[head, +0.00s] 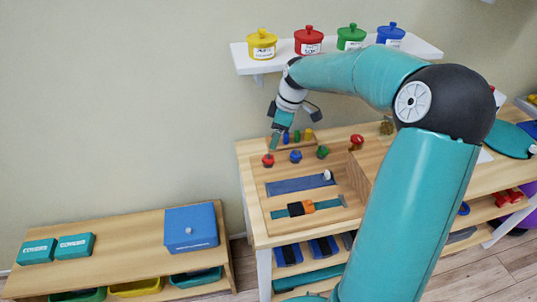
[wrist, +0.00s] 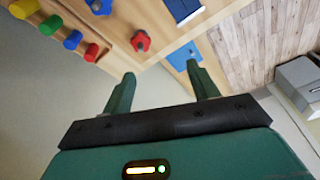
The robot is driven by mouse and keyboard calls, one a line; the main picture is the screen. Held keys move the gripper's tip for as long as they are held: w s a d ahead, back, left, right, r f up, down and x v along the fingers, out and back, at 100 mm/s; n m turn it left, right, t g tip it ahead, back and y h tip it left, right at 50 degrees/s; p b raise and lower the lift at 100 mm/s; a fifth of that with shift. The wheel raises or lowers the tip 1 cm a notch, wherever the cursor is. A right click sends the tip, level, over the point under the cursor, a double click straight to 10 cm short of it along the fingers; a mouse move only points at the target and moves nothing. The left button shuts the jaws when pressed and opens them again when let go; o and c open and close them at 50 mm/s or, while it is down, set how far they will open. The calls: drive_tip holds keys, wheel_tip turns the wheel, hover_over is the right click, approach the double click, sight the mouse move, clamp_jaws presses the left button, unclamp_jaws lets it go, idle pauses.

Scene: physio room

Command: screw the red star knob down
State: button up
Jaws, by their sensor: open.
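The red star knob (head: 268,160) sits at the left end of a row of knobs on the wooden work board. In the wrist view the red star knob (wrist: 140,41) shows ahead of the fingertips, nearer the left finger. My gripper (head: 275,141) is above the board's back left corner, close to the red knob. In the wrist view my gripper (wrist: 161,69) is open with nothing between its fingers. It looks apart from the knob. How far the knob is screwed in cannot be told.
Right of it are a blue knob (head: 295,157) and a green knob (head: 322,152). Coloured pegs (wrist: 73,40) stand close behind. A red mushroom-like piece (head: 356,141) stands farther right. A shelf (head: 240,58) with lidded jars hangs above. Blue and teal slider tracks lie in front.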

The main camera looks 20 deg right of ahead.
drive_tip(key=t+y, duration=0.1)
drive_tip(key=y, duration=0.1)
approach(269, 158)
drive_tip(key=shift+n, duration=0.5)
drive_tip(key=x, duration=0.8)
drive_tip(key=shift+a+f, duration=0.2)
drive_tip(key=c, duration=1)
drive_tip(key=shift+m+h, duration=0.3)
